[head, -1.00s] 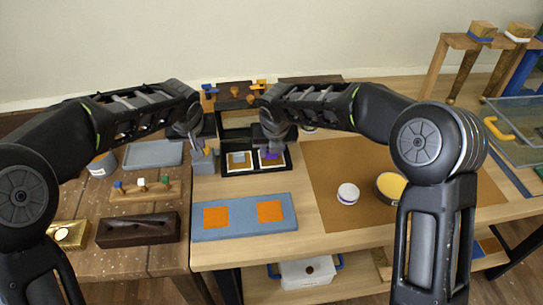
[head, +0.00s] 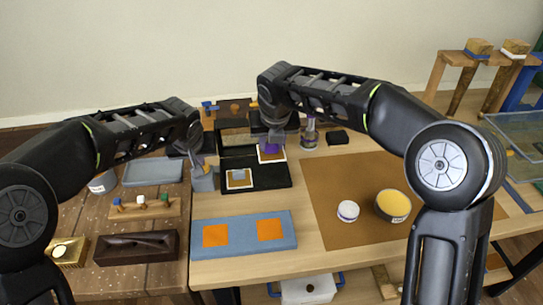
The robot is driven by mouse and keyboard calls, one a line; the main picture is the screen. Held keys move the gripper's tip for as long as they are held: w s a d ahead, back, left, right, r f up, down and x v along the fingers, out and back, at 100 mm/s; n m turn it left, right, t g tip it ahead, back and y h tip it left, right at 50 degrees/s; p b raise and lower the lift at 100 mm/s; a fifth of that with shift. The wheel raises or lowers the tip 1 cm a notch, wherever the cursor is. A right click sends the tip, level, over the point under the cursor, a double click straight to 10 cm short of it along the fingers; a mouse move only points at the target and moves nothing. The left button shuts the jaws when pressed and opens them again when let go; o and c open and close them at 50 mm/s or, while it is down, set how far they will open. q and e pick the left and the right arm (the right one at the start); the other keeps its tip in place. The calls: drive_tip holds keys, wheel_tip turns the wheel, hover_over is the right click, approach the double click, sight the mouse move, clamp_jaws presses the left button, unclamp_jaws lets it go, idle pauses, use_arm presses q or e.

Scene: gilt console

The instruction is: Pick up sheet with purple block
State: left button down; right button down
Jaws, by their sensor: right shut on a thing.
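My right gripper (head: 270,140) is shut on the purple block (head: 268,149), above the right part of the black holder (head: 268,180). A sheet with a pale border and brown face (head: 277,157) shows just under the block and appears lifted off the holder. A second sheet (head: 231,185) with a grey-blue block (head: 239,175) lies in the holder's left part. My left gripper (head: 198,160) is just above a grey block-like thing (head: 203,180) left of the holder. Its fingertips are too small and dark to tell whether they are open.
A blue pad (head: 243,248) with two orange squares (head: 216,236) lies in front of the holder. A purple-and-white bottle (head: 310,135) stands close right of my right gripper. A white jar (head: 348,211) and a yellow-topped tub (head: 392,205) stand on the brown mat (head: 335,175).

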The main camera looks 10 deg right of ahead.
drive_tip(key=shift+r, duration=0.6)
drive_tip(key=shift+s, duration=0.1)
idle(0.3)
drive_tip(key=s+a, duration=0.2)
drive_tip(key=s, duration=1)
drive_tip(key=shift+s, duration=0.4)
